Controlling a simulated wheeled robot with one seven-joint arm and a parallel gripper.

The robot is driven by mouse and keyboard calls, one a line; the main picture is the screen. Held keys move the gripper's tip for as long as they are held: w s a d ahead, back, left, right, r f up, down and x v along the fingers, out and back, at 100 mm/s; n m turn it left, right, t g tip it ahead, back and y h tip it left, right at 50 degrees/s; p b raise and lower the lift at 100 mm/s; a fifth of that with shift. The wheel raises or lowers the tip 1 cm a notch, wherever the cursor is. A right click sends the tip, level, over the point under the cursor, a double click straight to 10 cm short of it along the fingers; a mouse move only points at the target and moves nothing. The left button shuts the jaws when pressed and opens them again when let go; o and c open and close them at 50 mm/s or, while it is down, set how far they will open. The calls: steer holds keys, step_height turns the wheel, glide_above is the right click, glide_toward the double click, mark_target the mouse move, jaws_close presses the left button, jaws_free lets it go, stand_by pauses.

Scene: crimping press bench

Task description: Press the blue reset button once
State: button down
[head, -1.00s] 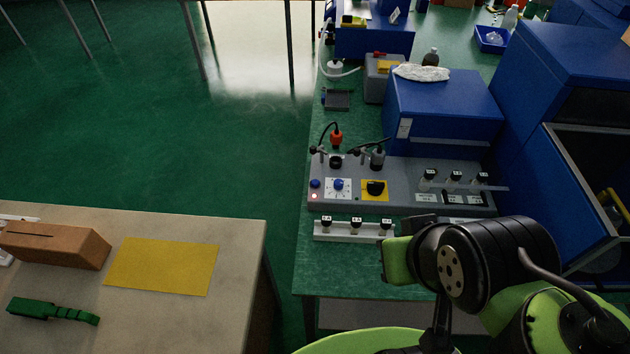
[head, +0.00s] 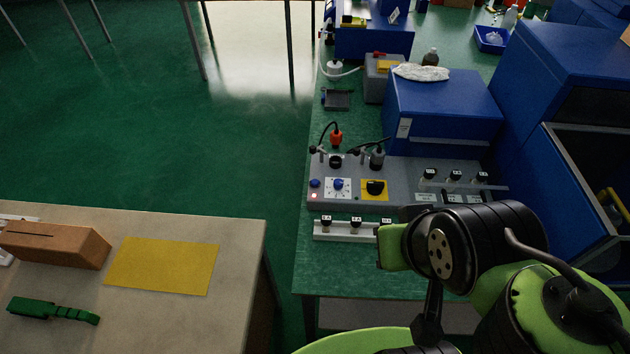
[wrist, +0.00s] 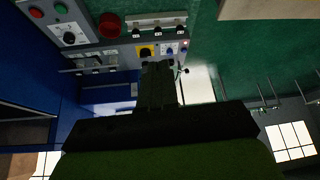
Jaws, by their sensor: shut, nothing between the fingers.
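A small round blue button (head: 315,183) sits at the left end of the grey control panel (head: 408,207), above a small pink-lit lamp (head: 314,196). A blue knob (head: 338,184) on a white dial plate is just right of it. I cannot read a reset label. In the wrist view the blue knob (wrist: 170,50) shows small and dark, near the fingertips. My gripper (wrist: 158,68) is shut and empty in the wrist view, its fingers pointing towards the panel. It appears apart from the button. In the head view my wrist is right of the button, and the fingers are hard to make out.
A black rotary switch on a yellow plate (head: 375,189) is right of the dial. A white rack (head: 341,230) with black-topped pieces lies in front. Plugs and cables stand behind. A blue box (head: 445,110) stands behind the panel. A large red button (wrist: 109,24) shows in the wrist view.

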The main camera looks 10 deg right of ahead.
steer(key=w+a+f+m, duration=0.15)
steer(key=w+m, duration=0.25)
steer(key=w, duration=0.7)
steer(key=m+t+y+b, duration=0.2)
steer(key=m+y, duration=0.3)
steer(key=m, duration=1.1)
glide_above(316, 184)
step_height(316, 184, down, 17)
steer(key=shift+w+d+f, duration=0.1)
steer(key=shift+f, duration=0.1)
step_height(316, 184, down, 9)
steer(key=b, duration=0.7)
steer(key=shift+f, duration=0.25)
